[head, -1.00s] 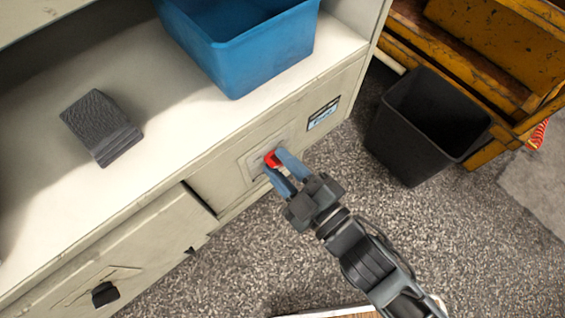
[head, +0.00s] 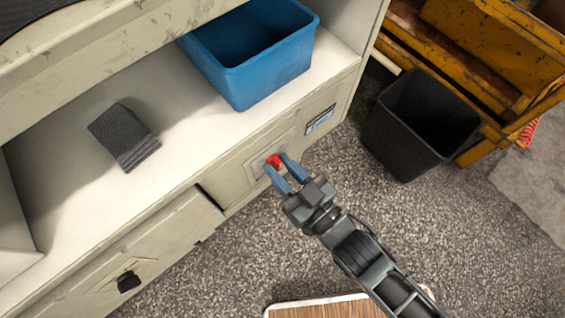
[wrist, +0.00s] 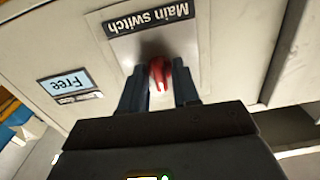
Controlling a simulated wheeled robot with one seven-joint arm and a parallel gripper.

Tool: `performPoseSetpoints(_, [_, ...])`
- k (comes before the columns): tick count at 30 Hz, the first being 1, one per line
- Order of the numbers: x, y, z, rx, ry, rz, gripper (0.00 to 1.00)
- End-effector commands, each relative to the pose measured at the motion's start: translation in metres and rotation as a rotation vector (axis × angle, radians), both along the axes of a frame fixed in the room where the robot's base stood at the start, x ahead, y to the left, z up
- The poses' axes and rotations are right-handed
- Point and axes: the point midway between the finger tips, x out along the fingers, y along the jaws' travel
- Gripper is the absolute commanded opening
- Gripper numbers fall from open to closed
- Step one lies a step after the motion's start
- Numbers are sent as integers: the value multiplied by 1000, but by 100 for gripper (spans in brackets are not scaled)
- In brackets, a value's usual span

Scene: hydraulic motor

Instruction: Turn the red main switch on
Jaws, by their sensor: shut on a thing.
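The red main switch (head: 273,161) sits on a light plate on the front panel of the beige cabinet. In the wrist view the red switch (wrist: 159,73) shows under a "Main switch" label (wrist: 147,18), which appears upside down. My gripper (head: 278,166) is at the panel with its blue-grey fingers on either side of the switch, shut on it. In the wrist view my gripper (wrist: 160,88) has one finger on each side of the red knob. Part of the knob is hidden between the fingers.
A blue bin (head: 262,82) and a dark grey block (head: 124,137) stand on the cabinet shelf. A black bin (head: 422,122) stands on the floor at right, beside a yellow metal rack (head: 455,60). A "Free" label (wrist: 67,84) is beside the switch plate.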

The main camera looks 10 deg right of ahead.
Motion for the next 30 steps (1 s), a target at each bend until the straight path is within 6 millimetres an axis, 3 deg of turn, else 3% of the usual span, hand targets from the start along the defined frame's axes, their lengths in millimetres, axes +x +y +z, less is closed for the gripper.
performPoseSetpoints(18, [-1,1,0,453,307,1,0])
performPoseSetpoints(30, [-1,1,0,600,407,0,0])
